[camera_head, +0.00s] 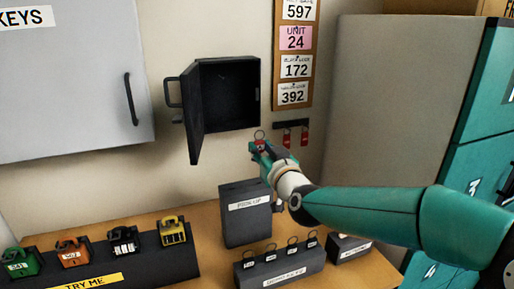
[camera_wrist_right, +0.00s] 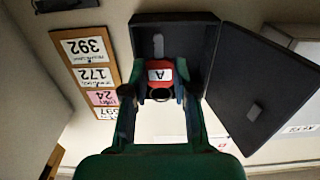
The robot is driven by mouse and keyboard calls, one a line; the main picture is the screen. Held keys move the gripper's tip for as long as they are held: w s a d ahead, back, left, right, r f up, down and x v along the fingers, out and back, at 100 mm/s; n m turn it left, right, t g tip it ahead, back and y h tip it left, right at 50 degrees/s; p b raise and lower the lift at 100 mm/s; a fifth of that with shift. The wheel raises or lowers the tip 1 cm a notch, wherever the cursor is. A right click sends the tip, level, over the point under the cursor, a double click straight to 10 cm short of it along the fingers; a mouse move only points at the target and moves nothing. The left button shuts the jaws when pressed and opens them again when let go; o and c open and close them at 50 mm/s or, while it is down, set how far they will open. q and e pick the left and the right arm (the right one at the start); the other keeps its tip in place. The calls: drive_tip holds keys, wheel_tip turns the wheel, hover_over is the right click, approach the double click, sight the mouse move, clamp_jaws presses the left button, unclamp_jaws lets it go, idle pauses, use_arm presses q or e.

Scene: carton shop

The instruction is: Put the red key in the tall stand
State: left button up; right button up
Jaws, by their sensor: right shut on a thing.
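My right gripper (camera_head: 266,150) is shut on a red key (camera_head: 261,146), with its ring upward in the head view. In the right wrist view, the gripper (camera_wrist_right: 159,100) has its fingers on both sides of the red key (camera_wrist_right: 160,66), which carries a white label with an upside-down A. The tall dark stand (camera_head: 245,226), with a white label, is on the table below the gripper. The key is above and apart from it. Any slot in its top is not clear. My left gripper is not in view.
An open black wall box (camera_head: 232,93) has its door (camera_head: 194,115) swung out. Two red keys (camera_head: 304,136) hang on a rack right of the gripper. A low stand (camera_head: 280,268) with several keys and a small dark box (camera_head: 349,247) are near the tall stand. Padlocks stand at left.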

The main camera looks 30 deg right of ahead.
drive_tip(key=b, duration=0.4)
hover_over(262, 187)
drive_tip(key=shift+w+f, duration=0.2)
drive_tip(key=shift+f, duration=1.15)
drive_tip(key=shift+w+f, duration=0.15)
drive_tip(key=shift+f, duration=1.15)
drive_tip(key=shift+s+f+b, duration=0.15)
drive_tip(key=shift+f+b, duration=0.1)
drive_tip(key=shift+b, duration=0.4)
drive_tip(key=shift+f+b, duration=1.45)
drive_tip(key=shift+b, duration=0.15)
idle(0.7)
drive_tip(key=o, duration=0.9)
drive_tip(key=shift+o, duration=0.2)
drive_tip(key=shift+s, duration=0.15)
